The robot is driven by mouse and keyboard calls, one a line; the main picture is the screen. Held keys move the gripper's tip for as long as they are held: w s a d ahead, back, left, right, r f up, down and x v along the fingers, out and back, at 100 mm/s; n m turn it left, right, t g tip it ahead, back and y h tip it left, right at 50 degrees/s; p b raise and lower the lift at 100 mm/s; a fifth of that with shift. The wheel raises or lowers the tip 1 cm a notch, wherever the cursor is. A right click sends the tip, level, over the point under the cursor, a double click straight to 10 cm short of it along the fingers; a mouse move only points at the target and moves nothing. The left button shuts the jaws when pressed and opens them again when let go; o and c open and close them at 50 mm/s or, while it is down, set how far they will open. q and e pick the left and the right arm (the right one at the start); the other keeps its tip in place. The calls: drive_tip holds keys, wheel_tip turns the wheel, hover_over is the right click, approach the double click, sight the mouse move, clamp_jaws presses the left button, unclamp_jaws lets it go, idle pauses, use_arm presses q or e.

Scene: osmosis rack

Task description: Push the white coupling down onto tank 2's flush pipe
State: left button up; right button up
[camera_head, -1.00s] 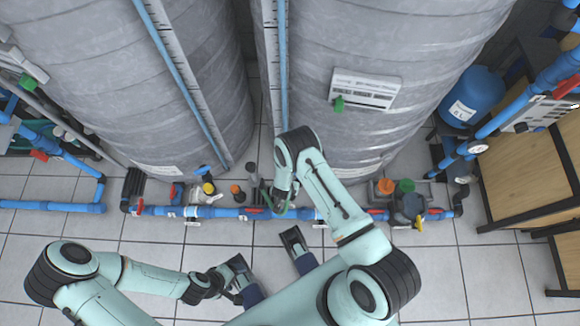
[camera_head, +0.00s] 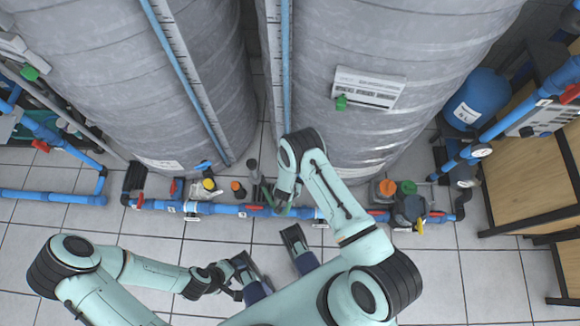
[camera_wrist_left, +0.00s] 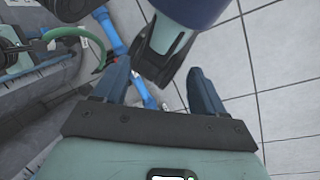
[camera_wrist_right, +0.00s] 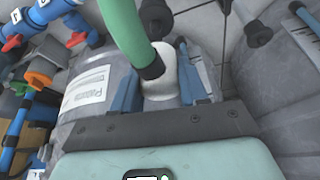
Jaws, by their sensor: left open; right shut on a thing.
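In the right wrist view, the white coupling (camera_wrist_right: 160,84) sits between the fingers of my right gripper (camera_wrist_right: 160,72), which is shut on it. A green hose (camera_wrist_right: 124,30) with a dark end meets the coupling from above. In the head view, my right gripper (camera_head: 285,196) is low over the blue pipe line, in front of the gap between the two grey tanks, and hides the coupling. I cannot tell whether the coupling touches the flush pipe, which I cannot make out under it. My left gripper (camera_wrist_left: 155,78) is open and empty, low at the front left in the head view (camera_head: 225,277).
A blue pipe line (camera_head: 235,210) with red-handled valves runs across the floor before the tanks. The tiled floor at front left is clear.

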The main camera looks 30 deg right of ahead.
drive_tip(key=shift+f, duration=0.65)
wheel_tip(320, 180, down, 2)
drive_tip(key=shift+f+b, duration=0.2)
drive_tip(key=shift+b, duration=0.9)
use_arm(q)
drive_tip(key=shift+t+y, duration=0.3)
drive_tip(key=shift+t, duration=0.4)
drive_tip(key=shift+w+a+f, duration=0.3)
drive_tip(key=shift+w+f, duration=0.3)
drive_tip(key=shift+w, duration=0.05)
drive_tip(key=shift+w+a+f, duration=0.25)
drive_tip(key=shift+w+f, duration=0.3)
drive_tip(key=shift+w, duration=0.15)
drive_tip(key=shift+w+a+f, duration=0.3)
drive_tip(key=shift+w+f, duration=0.3)
drive_tip(key=shift+w, duration=0.05)
use_arm(e)
drive_tip(key=shift+f, duration=0.4)
use_arm(q)
drive_tip(key=shift+f+b, duration=0.4)
drive_tip(key=shift+b, duration=0.15)
drive_tip(key=shift+f+b, duration=0.4)
drive_tip(key=shift+f, duration=0.05)
use_arm(e)
drive_tip(key=shift+f, duration=0.45)
use_arm(q)
drive_tip(key=shift+s, duration=0.1)
use_arm(e)
drive_tip(key=o, duration=1.2)
drive_tip(key=shift+c, duration=0.2)
